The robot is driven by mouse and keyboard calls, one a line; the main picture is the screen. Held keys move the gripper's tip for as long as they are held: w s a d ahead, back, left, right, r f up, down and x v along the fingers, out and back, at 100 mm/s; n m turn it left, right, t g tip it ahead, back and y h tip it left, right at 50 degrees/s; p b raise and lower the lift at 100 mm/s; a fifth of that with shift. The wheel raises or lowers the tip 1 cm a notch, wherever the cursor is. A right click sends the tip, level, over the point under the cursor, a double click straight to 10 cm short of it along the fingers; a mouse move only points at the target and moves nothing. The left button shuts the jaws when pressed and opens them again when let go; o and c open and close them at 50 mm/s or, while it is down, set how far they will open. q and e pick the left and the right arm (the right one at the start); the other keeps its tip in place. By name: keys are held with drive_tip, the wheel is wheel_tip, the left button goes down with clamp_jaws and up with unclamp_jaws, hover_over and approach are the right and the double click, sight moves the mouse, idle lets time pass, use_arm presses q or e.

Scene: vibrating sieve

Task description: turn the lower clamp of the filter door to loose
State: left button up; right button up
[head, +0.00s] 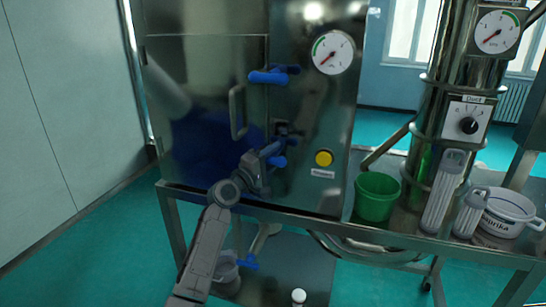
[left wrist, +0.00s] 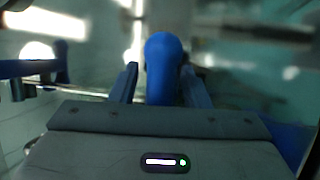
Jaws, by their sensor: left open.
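The steel filter door (head: 205,100) appears closed on the cabinet front, with a bar handle (head: 237,112) at its right edge. The blue lower clamp (head: 277,161) is beside the door edge, partly hidden by my left gripper (head: 266,156). In the left wrist view the clamp's rounded blue end (left wrist: 165,62) lies between the two fingers of my left gripper (left wrist: 159,80). The fingers are open, with a visible gap on the left side; contact on the right side is unclear. The blue upper clamp (head: 272,76) sits higher, pointing left. My right gripper is not in view.
A pressure gauge (head: 332,52) and a yellow button (head: 323,158) are on the cabinet front. The floor (head: 75,245) at left is clear.

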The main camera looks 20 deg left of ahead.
use_arm(q)
drive_tip(key=c, duration=0.9)
drive_tip(key=shift+r+m, duration=0.1)
drive_tip(key=shift+m, duration=0.3)
drive_tip(key=m+g+y+p, duration=0.1)
drive_tip(key=m, duration=0.3)
drive_tip(key=m+g+y+p, duration=0.2)
drive_tip(key=m, duration=0.2)
drive_tip(key=m+g+y+p, duration=0.1)
drive_tip(key=m+p, duration=0.1)
drive_tip(key=m, duration=0.3)
drive_tip(key=shift+a+f+g+y, duration=0.15)
drive_tip(key=shift+f+g+y, duration=0.15)
drive_tip(key=shift+g, duration=0.1)
drive_tip(key=shift+f+m+y+p, duration=0.15)
drive_tip(key=shift+m+y+p, duration=0.15)
drive_tip(key=shift+m+p, duration=0.15)
drive_tip(key=shift+f, duration=0.1)
